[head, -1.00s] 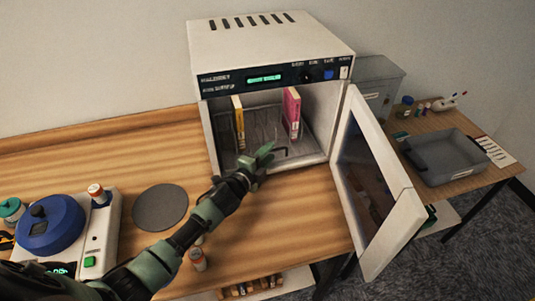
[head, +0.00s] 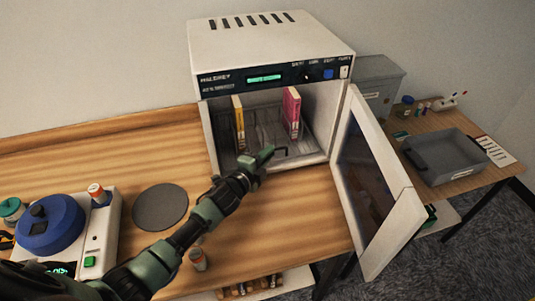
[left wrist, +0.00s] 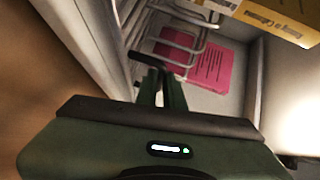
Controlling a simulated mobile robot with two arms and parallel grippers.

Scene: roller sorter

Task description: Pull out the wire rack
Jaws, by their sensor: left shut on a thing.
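The wire rack (head: 265,133) lies inside the open white cabinet (head: 270,55), and its bars also show in the left wrist view (left wrist: 180,42). A dark handle (head: 283,151) is at its front edge, and it shows in the left wrist view (left wrist: 145,60). My left gripper (head: 264,154) is at the cabinet's opening, with its fingers shut on the handle. A yellow book-like item (head: 238,120) and a pink one (head: 291,110) stand upright on the rack. My right gripper is not in view.
The cabinet door (head: 378,190) stands wide open to the right. A grey round mat (head: 160,207) and a blue-lidded device (head: 50,222) are left on the wooden bench (head: 290,215). A small bottle (head: 198,260) is near my arm. A grey tray (head: 448,160) is on a side table.

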